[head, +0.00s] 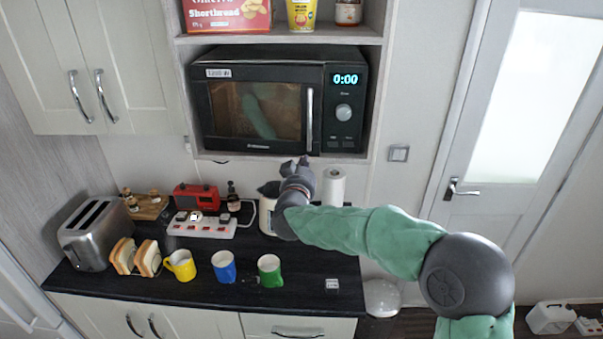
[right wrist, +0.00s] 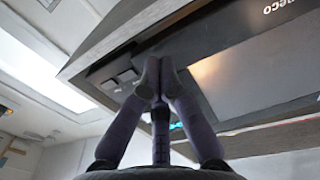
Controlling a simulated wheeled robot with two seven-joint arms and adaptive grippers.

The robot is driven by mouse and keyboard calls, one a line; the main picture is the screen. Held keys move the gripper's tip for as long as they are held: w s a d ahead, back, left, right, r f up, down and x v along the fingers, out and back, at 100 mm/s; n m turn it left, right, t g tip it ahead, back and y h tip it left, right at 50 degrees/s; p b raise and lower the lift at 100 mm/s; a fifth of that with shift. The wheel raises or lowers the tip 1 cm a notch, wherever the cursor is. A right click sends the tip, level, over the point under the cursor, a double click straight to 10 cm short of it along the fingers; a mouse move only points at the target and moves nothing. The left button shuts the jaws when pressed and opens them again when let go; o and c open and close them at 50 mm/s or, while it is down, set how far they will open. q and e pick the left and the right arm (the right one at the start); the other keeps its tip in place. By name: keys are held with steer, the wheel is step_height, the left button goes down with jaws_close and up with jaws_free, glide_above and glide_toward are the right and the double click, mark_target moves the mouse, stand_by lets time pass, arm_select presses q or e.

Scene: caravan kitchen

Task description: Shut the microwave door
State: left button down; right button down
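The black microwave (head: 345,115) sits in the wall shelf above the counter. Its dark-windowed door (head: 225,125) looks flush or nearly flush with the front; I cannot tell whether a small gap remains. The upright silver handle (head: 309,118) is at the door's right edge. My right gripper (head: 297,161) is just below the door's lower right corner in the head view. In the right wrist view its two fingers (right wrist: 157,80) meet at the tips, with nothing seen between them, close to the microwave front; contact is unclear. My left gripper is out of view.
Below are a dark counter (head: 110,283) with a toaster (head: 90,235), several mugs, a power strip (head: 200,225), a red radio (head: 196,197) and a paper roll (head: 333,186). A shelf with food packs is above. A door (head: 490,150) stands right.

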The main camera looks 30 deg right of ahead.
mark_target(307, 152)
steer(key=shift+x, duration=1.1)
steer(key=p+x, duration=0.1)
steer(key=x, duration=0.1)
steer(key=shift+w+d+r, duration=0.15)
steer(key=shift+w+d, duration=0.05)
steer(key=shift+d, duration=0.1)
steer(key=shift+r, duration=0.1)
